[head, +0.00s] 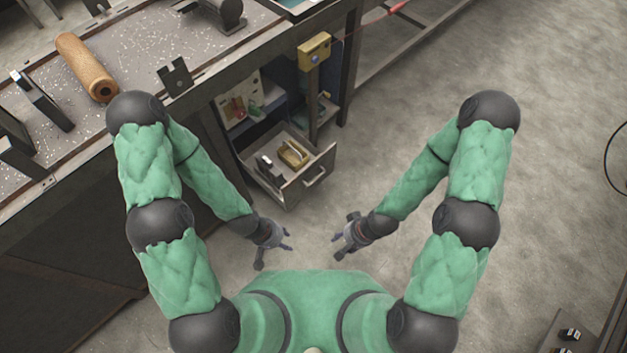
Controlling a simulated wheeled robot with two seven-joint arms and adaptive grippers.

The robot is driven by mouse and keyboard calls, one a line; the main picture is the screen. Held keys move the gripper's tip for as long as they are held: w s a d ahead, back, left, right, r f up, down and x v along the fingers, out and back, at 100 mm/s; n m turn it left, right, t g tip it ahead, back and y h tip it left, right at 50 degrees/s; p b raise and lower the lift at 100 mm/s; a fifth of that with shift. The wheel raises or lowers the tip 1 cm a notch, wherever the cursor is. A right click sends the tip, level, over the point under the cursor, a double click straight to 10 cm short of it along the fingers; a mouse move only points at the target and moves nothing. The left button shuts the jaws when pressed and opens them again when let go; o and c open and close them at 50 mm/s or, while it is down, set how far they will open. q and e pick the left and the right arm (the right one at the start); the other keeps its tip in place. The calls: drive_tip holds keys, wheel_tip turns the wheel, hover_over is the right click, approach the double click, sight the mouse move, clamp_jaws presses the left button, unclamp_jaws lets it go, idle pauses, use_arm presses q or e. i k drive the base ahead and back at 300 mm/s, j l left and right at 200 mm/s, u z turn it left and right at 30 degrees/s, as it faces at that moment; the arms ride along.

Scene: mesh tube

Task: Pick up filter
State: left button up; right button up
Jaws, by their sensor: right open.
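The filter is a brown-orange mesh tube (84,66) with a dark hole in its near end. It lies on the workbench at the upper left of the head view. My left gripper (274,254) hangs in front of my body, low and well to the right of the bench top, apart from the tube. Its fingers look spread, with nothing between them. My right gripper (342,240) is to the right of the left one, also open and empty, far from the tube.
The workbench (140,45) carries dark brackets (42,100) and a dark metal part (222,12). Below it, an open drawer (288,170) holding small items juts out near my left arm. Bare concrete floor (420,110) lies to the right.

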sight(273, 174)
drive_tip(key=i, duration=0.55)
drive_tip(key=i+u, duration=0.1)
drive_tip(key=u, duration=0.3)
drive_tip(key=i+l+u, duration=0.1)
drive_tip(key=u, duration=0.35)
drive_tip(key=i+l+u, duration=0.1)
drive_tip(key=u, duration=1)
